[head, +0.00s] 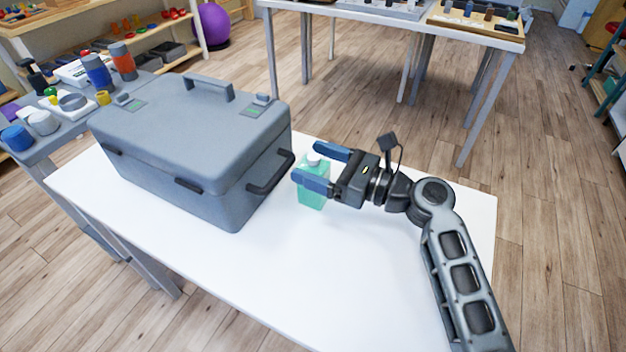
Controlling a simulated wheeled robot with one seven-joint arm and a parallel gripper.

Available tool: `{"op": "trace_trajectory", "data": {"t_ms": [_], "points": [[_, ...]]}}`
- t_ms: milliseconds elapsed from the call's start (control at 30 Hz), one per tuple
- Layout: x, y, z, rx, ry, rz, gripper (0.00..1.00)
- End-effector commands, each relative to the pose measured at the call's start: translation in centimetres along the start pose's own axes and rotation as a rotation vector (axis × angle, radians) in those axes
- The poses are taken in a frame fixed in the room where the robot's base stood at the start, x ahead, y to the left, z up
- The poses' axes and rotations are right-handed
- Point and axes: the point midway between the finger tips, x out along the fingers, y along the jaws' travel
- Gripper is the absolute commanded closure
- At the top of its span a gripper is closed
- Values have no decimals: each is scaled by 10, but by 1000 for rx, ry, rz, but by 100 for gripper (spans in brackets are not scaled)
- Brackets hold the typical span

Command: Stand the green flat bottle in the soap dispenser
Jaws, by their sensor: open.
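The green flat bottle (313,201) stands upright on the white table, just right of a large grey case. It is translucent green with a pale cap. My gripper (308,161) reaches in from the right with its two blue fingers apart. One finger is across the near side of the bottle and the other is behind it, so the bottle is between them. I cannot tell whether either finger touches it. The near finger hides part of the bottle. I cannot make out a soap dispenser in this view.
The grey case (190,135) with handles fills the left of the white table (290,270), close to the bottle. The table's front and right are mostly clear. A grey side table (50,140) at the left holds bottles and jars. Another table (400,18) stands behind.

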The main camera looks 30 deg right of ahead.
Motion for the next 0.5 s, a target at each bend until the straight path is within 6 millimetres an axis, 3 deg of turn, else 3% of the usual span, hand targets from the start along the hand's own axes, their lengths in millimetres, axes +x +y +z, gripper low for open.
{"op": "trace_trajectory", "data": {"t_ms": [267,500], "points": [[8,0,-1,0,1,0,19],[8,0,0,0,1,0,40]]}}
